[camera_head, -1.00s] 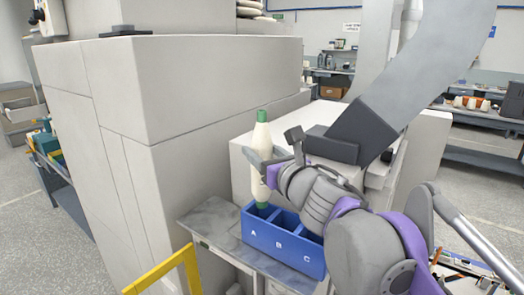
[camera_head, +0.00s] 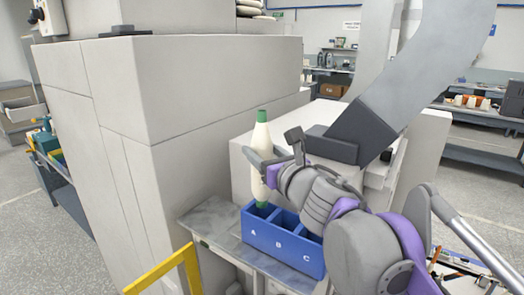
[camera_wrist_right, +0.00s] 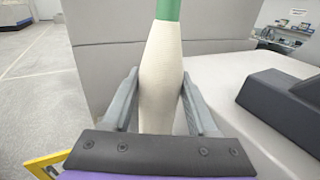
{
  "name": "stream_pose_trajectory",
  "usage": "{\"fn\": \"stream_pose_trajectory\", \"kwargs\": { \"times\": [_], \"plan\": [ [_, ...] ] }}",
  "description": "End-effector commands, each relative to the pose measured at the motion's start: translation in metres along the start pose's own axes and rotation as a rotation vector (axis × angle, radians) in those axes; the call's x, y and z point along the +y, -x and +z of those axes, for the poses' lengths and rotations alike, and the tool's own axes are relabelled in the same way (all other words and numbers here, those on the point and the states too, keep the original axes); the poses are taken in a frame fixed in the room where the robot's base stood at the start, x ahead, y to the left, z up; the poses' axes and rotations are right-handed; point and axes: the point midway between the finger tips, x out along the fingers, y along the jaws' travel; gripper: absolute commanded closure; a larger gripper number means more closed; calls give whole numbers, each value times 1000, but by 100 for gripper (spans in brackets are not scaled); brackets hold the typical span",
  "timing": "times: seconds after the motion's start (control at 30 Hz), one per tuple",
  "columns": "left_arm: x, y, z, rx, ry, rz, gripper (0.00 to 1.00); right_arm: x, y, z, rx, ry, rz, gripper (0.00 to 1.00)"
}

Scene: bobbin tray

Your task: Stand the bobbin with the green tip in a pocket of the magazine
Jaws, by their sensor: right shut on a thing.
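The cream bobbin with the green tip (camera_head: 259,160) stands upright in the head view. Its lower green end is at the opening of pocket A of the blue magazine (camera_head: 268,238), whose pockets are marked A, B and C. I cannot tell whether it touches the pocket floor. My right gripper (camera_head: 262,168) is shut on the bobbin's middle. In the right wrist view the bobbin (camera_wrist_right: 161,70) stands between the two fingers (camera_wrist_right: 160,98), green tip up. My left gripper is not in view.
The magazine sits on a grey table (camera_head: 212,218) against a large pale machine cabinet (camera_head: 200,100). A yellow rail (camera_head: 165,270) stands in front on the left. A dark block (camera_head: 330,147) lies behind my right wrist. Pockets B and C look empty.

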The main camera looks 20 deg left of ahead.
Motion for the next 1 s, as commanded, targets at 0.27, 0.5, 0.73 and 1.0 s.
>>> {"fn": "stream_pose_trajectory", "kwargs": {
  "times": [0.27,0.5,0.73,1.0],
  "plan": [
    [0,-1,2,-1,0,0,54,0,0,-7,0,0,0,100],
    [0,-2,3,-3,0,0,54,0,0,-15,0,0,0,100],
    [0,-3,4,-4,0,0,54,0,0,-22,0,0,0,100],
    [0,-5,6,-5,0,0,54,0,-1,-30,0,0,0,100]
  ]
}}
